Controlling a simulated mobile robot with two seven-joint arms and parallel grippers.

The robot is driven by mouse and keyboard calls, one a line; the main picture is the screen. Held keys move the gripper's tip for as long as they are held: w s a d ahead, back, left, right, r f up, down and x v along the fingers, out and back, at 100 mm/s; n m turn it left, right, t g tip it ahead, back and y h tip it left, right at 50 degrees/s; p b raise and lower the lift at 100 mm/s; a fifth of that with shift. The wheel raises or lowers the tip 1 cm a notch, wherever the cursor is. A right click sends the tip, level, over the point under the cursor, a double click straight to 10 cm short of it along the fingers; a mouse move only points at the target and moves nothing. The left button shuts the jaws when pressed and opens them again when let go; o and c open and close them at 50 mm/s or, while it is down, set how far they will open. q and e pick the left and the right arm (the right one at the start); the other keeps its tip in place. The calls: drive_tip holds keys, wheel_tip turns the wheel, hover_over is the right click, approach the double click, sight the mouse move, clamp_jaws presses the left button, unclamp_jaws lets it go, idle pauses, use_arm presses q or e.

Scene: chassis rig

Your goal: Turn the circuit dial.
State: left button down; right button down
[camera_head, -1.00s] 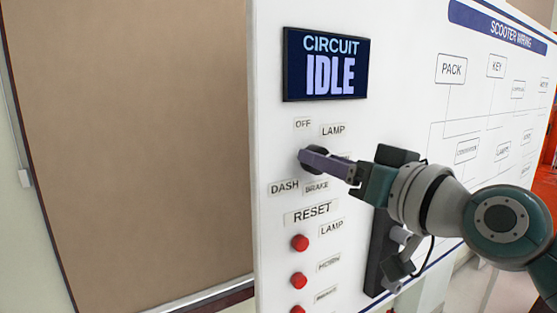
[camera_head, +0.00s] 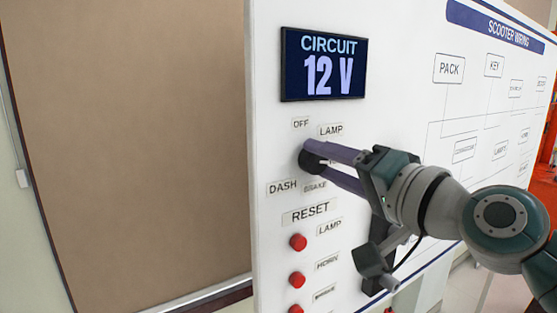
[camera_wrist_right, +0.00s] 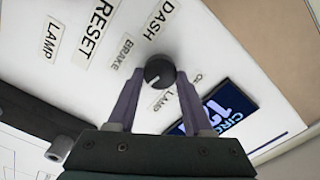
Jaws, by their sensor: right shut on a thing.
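The circuit dial is a round dark knob (camera_wrist_right: 159,72) on the white panel, between my right gripper's fingers in the right wrist view. A small pale mark shows low on its face. In the head view the dial (camera_head: 310,160) is partly covered by the purple fingers. My right gripper (camera_head: 318,160) is shut on the dial, with one finger above the other in the head view. It also shows in the right wrist view (camera_wrist_right: 160,80). The circuit display (camera_head: 324,66) reads "12 V". My left gripper is in neither view.
Labels OFF (camera_head: 301,123), LAMP (camera_head: 331,130), DASH (camera_head: 283,187) and BRAKE surround the dial. Red reset buttons (camera_head: 298,242) run down the panel below. A wiring diagram (camera_head: 485,120) is on the right. A brown board (camera_head: 130,150) stands left of the panel.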

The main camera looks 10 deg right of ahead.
idle(0.4)
drive_tip(key=shift+c, duration=1.5)
unclamp_jaws()
drive_tip(key=b+v, duration=0.1)
drive_tip(key=v, duration=0.9)
